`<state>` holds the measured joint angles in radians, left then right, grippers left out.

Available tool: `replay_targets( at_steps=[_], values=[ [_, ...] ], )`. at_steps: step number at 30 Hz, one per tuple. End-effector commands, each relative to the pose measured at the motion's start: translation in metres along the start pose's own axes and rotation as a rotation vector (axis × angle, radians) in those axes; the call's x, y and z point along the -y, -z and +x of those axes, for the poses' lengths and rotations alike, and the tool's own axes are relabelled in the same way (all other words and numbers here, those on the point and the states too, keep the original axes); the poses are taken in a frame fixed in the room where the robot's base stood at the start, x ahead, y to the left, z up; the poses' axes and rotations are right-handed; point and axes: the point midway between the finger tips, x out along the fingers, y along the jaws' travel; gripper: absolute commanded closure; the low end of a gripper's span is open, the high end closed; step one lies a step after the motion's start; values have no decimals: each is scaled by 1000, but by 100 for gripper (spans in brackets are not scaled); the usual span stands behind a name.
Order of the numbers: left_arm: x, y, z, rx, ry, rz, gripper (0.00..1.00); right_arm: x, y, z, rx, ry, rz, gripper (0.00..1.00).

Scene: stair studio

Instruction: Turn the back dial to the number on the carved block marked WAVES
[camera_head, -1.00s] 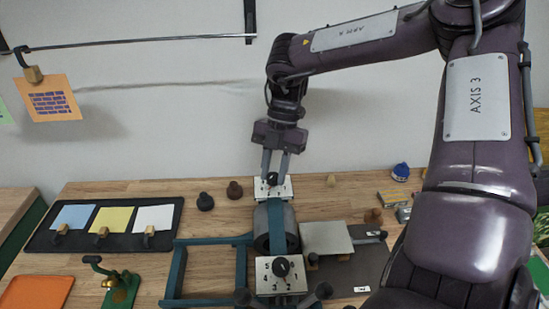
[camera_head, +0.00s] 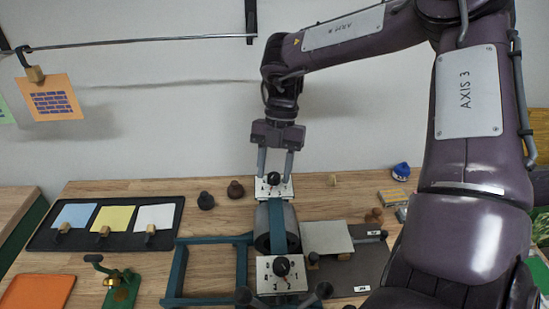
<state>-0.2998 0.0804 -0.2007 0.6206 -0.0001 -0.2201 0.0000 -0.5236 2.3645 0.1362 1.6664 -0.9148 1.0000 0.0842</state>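The back dial (camera_head: 274,178) is a black knob on a white numbered plate (camera_head: 261,190) at the far end of the press. Its exact setting is too small to read. My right gripper (camera_head: 275,177) points down over it, open, with one finger on each side of the knob. I cannot tell whether either finger touches it. The front dial (camera_head: 282,266) is a similar black knob on a white plate nearer to me. A block with WAVES readable on it is not visible. My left gripper is not in view.
The teal press frame (camera_head: 180,275) and its roller (camera_head: 263,228) fill the middle. A black tray (camera_head: 42,240) with coloured papers lies left, beside a green-and-brass tool (camera_head: 118,285). Dark knobs (camera_head: 206,201), a small tan block (camera_head: 333,180) and a blue-topped bottle (camera_head: 401,171) stand behind.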

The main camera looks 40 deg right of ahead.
Motion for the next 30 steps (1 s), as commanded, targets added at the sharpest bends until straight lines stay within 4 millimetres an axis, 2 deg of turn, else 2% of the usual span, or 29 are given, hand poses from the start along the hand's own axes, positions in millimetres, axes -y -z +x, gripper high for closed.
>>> replay_targets(
  at_steps=[11,22,27,30],
  values=[
    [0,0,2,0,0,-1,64,1,0,-2,-2,3,1,51],
    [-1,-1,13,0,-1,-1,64,0,-1,-60,2,3,3,51],
    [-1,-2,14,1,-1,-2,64,0,-1,-75,-1,3,2,51],
    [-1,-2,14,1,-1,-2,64,0,0,-77,-2,2,2,51]
  ],
)
